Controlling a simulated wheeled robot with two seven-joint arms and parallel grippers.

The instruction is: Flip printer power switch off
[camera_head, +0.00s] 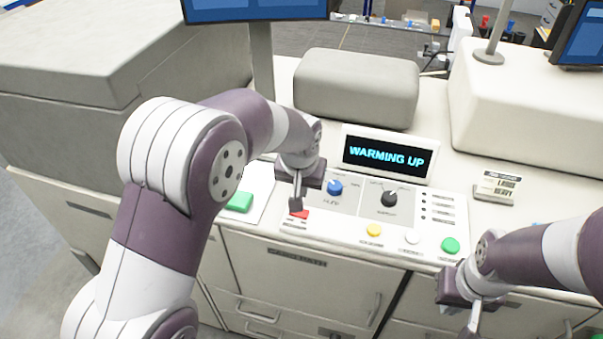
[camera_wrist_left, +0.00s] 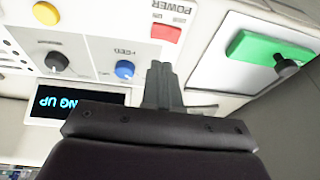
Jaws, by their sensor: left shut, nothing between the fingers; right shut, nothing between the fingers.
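The printer's control panel (camera_head: 325,228) carries a red power switch (camera_head: 299,213) at its left front corner. In the left wrist view the red switch (camera_wrist_left: 166,33) sits beside the word POWER, just beyond my fingertips. My left gripper (camera_head: 296,206) is shut and empty, its tips pointing down at the switch and partly covering it in the head view. In the left wrist view my left gripper (camera_wrist_left: 158,68) appears slightly apart from the switch; contact is hard to tell. My right gripper (camera_head: 472,330) is shut and empty at the lower right, in front of the panel.
A display (camera_head: 388,156) reads WARMING UP. A blue knob (camera_head: 335,187), a black knob (camera_head: 389,199), and yellow (camera_head: 374,230), white (camera_head: 412,237) and green (camera_head: 450,245) buttons share the panel.

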